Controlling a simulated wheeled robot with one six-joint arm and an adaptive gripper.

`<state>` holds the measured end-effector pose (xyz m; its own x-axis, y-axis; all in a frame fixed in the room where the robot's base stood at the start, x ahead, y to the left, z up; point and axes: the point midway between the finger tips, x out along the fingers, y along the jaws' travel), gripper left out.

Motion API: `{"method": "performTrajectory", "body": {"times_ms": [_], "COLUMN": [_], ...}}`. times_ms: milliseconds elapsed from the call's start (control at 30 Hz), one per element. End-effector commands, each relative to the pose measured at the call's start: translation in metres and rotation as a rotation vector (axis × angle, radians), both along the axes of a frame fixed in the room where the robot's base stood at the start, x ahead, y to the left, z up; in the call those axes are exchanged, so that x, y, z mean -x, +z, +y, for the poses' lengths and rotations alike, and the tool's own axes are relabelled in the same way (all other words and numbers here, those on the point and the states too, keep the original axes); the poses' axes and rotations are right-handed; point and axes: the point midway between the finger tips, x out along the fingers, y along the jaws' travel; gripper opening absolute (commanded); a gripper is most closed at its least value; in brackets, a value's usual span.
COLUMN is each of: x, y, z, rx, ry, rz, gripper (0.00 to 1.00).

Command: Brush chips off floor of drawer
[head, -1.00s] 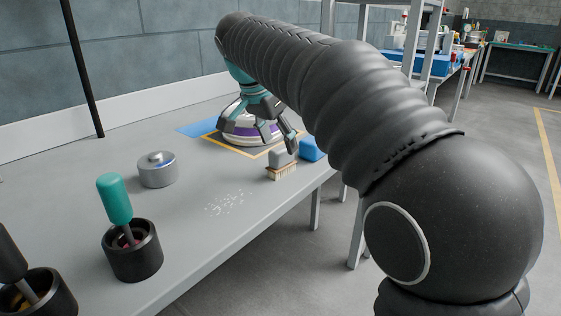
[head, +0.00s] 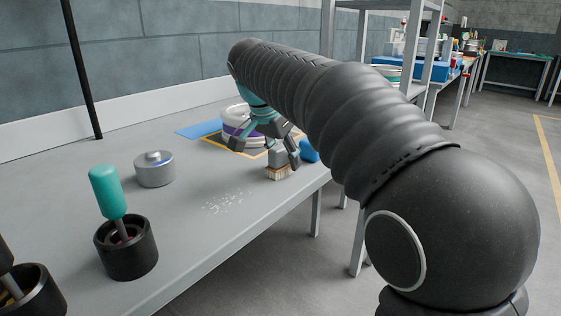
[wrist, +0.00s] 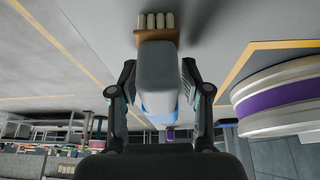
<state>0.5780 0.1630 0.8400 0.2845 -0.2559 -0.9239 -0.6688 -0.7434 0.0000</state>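A small brush with a grey handle and pale bristles (head: 278,173) stands bristles down on the grey table. Its grey handle (wrist: 158,70) and bristles also show in the wrist view. My gripper (head: 268,150) is at the brush, its fingers spread. In the wrist view the fingers lie on either side of the handle; whether they touch it is hard to tell. Pale chips (head: 224,203) lie scattered on the bare tabletop, left of and nearer than the brush. No drawer is recognisable in these views.
A white and purple round object (head: 236,122) stands behind the gripper by a yellow outline. A blue item (head: 309,151) is right of the brush. A silver lidded pot (head: 154,170) and a black cup with a teal-handled tool (head: 126,248) stand left. The table's front edge is close.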

Motion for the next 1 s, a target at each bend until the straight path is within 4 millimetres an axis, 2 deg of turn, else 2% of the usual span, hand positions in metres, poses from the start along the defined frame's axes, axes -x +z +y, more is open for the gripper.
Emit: {"method": "performTrajectory", "body": {"times_ms": [33,67,167,200,333,567,1000], "x": [0.0,0.0,0.0,0.0,0.0,0.0,0.0], "y": [0.0,0.0,0.0,0.0,0.0,0.005,0.028], "z": [0.0,0.0,0.0,0.0,0.0,0.0,0.0], "rx": [0.0,0.0,0.0,0.0,0.0,0.0,0.0], "ry": [0.0,0.0,0.0,0.0,0.0,0.0,0.0], "rz": [0.0,0.0,0.0,0.0,0.0,0.0,0.0], "gripper": [0.27,0.2,0.18,0.32,0.0,0.0,0.0]}}
